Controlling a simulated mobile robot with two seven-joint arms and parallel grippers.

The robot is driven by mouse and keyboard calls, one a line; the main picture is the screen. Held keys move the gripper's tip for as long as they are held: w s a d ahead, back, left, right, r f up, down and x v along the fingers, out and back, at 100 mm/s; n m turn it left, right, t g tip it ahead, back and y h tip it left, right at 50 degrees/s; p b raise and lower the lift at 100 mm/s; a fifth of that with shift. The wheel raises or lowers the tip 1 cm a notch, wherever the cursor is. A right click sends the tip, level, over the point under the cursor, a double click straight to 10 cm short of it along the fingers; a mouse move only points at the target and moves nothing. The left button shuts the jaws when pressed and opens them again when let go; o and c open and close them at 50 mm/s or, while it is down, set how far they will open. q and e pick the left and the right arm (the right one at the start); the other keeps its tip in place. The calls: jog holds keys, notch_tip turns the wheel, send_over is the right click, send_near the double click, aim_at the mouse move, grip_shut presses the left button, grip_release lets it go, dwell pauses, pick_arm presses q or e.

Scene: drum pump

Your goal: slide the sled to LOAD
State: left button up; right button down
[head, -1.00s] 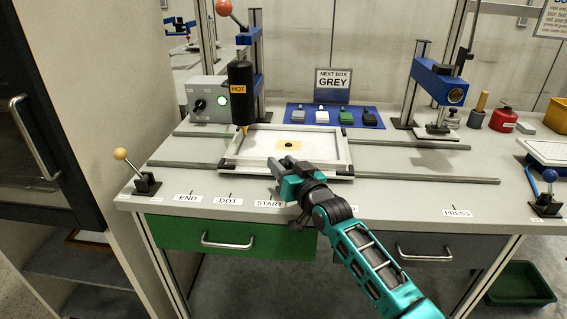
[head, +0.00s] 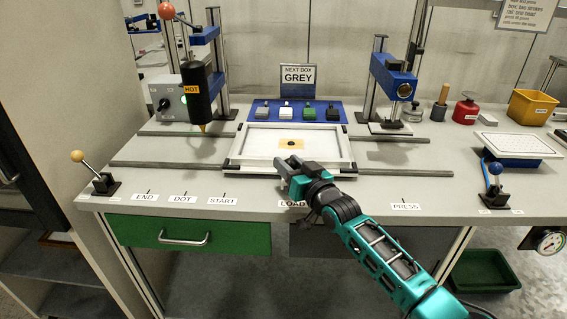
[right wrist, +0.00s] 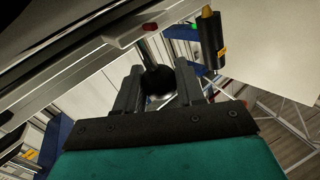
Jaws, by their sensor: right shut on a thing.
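The sled (head: 239,148) is a flat white tray with a raised light frame on two rails. A yellow square with a black spot (head: 291,143) lies near its middle. The LOAD label (head: 292,204) is on the table's front edge, roughly below the sled's middle and partly covered by my right gripper (head: 283,168). That gripper is at the sled's front edge. My left gripper is out of view.
The black HOT nozzle (head: 198,92) stands left of the sled. The blue press (head: 396,82) stands to the right. Bare rails (head: 400,173) run on both sides. A ball-topped lever (head: 98,175) is at the left front, a blue-knobbed lever (head: 495,180) at the right.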

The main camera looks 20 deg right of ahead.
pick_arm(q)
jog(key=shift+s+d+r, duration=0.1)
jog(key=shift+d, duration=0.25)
pick_arm(e)
jog(key=shift+s+d+r, duration=0.15)
jog(key=shift+d+r, duration=0.05)
jog(key=shift+d, duration=0.4)
jog(key=c, duration=0.7)
grip_release()
jog(key=shift+f, duration=0.1)
jog(key=shift+c, duration=0.2)
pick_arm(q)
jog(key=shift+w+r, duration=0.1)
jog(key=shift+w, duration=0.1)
pick_arm(e)
jog(key=shift+s, duration=0.15)
jog(key=shift+s+d+f, duration=0.1)
jog(key=shift+s, duration=0.25)
pick_arm(q)
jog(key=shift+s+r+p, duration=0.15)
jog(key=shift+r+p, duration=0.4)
jog(key=shift+p, duration=0.15)
pick_arm(e)
jog(key=v, duration=1.2)
